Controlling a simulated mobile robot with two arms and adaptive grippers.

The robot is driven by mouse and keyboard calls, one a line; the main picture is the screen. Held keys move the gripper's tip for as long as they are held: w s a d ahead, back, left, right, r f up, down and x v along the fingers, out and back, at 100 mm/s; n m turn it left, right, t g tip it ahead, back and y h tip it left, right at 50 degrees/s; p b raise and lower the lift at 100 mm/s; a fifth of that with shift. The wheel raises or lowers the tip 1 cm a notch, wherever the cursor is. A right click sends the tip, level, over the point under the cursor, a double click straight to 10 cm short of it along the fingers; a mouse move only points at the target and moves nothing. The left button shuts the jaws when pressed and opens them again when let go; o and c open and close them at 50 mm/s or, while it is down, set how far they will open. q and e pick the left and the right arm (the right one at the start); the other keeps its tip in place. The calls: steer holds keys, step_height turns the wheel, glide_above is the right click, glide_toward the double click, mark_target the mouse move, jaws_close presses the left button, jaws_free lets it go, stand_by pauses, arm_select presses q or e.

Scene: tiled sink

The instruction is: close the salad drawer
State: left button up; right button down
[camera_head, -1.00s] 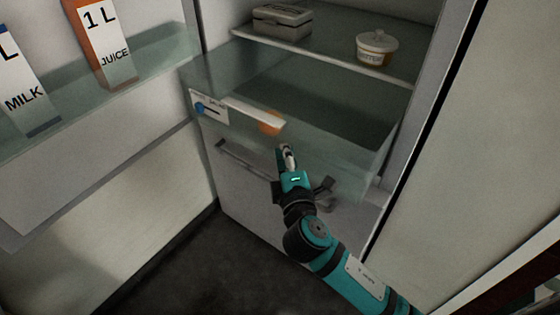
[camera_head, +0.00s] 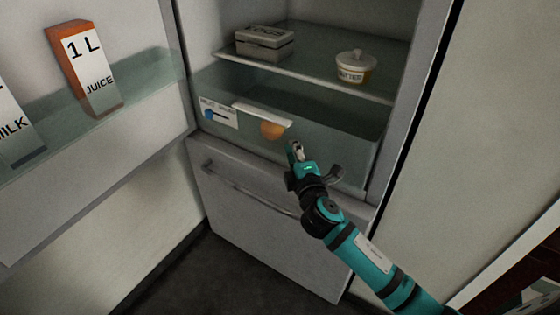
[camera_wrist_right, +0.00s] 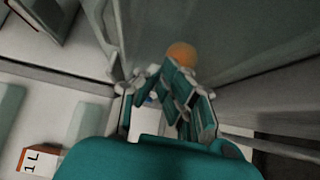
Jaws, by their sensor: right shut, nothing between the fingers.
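The salad drawer (camera_head: 330,150) is a clear greenish bin low in the fridge, with a white handle strip (camera_head: 262,114) along its front. An orange round item (camera_head: 272,130) shows through the front; it also shows in the right wrist view (camera_wrist_right: 182,54). The drawer front is near the fridge opening; I cannot tell whether a small gap remains. My right gripper (camera_head: 294,147) is shut and empty, its tips at the drawer front, below and right of the handle strip. Contact is unclear. In the wrist view its fingers (camera_wrist_right: 170,100) are together. My left gripper is out of view.
The open fridge door at left holds a juice carton (camera_head: 88,72) and a milk carton (camera_head: 12,125). An egg box (camera_head: 264,44) and a butter tub (camera_head: 354,68) stand on the shelf above the drawer. Below is a closed lower compartment with a bar handle (camera_head: 235,184).

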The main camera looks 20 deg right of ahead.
steer(key=w+d, duration=0.2)
steer(key=d, duration=0.1)
steer(key=w+d, duration=0.3)
steer(key=d, duration=0.1)
steer(key=w+d, duration=0.3)
steer(key=shift+w+d, duration=0.1)
steer(key=shift+d, duration=0.2)
steer(key=shift+w+d, duration=0.2)
steer(key=shift+d, duration=0.1)
steer(key=shift+d+r, duration=0.1)
steer(key=shift+r, duration=0.1)
